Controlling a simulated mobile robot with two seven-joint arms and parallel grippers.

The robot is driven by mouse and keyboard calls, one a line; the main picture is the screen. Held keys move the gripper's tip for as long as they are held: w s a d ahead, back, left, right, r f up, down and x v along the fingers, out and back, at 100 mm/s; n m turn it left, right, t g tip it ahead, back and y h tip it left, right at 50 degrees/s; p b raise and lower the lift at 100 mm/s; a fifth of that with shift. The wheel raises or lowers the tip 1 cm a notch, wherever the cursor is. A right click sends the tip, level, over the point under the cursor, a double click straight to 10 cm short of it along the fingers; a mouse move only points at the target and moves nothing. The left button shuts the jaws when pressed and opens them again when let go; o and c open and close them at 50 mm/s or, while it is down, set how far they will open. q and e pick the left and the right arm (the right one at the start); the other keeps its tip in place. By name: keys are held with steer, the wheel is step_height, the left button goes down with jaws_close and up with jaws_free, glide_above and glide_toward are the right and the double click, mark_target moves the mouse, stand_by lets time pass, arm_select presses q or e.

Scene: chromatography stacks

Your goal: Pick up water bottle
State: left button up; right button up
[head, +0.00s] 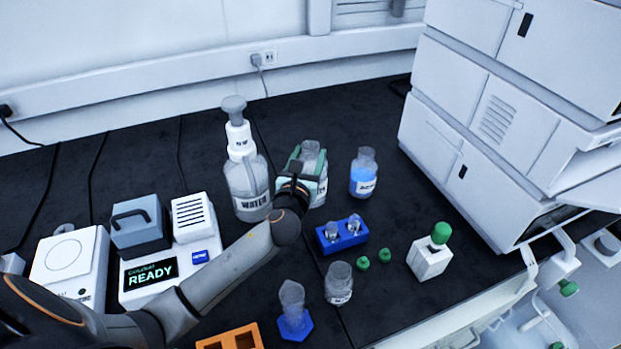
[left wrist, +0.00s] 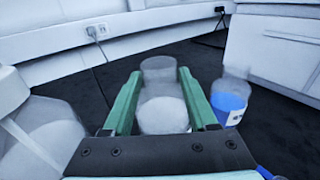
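A large clear wash bottle (head: 247,185) with a grey pump top and a label reading WATER stands on the dark bench; its clear body also shows at the left of the left wrist view (left wrist: 40,130). My left gripper (head: 303,168) is to its right, with its green fingers on either side of a smaller clear bottle (head: 311,150). This bottle is upright between the fingers in the left wrist view (left wrist: 161,105); its label is mostly hidden. I cannot tell whether the fingers press on it. My right gripper is not in view.
A blue-liquid bottle (head: 363,174) stands just right of the gripper. A blue vial rack (head: 342,235), a small jar (head: 339,283), green caps (head: 363,262) and a white block (head: 430,258) are nearer. A balance (head: 70,265) is left; stacked instruments (head: 490,115) are right.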

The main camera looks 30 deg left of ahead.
arm_select(q)
steer(key=shift+f, duration=0.1)
steer(key=c, duration=0.7)
jaws_close()
steer(key=shift+f, duration=0.1)
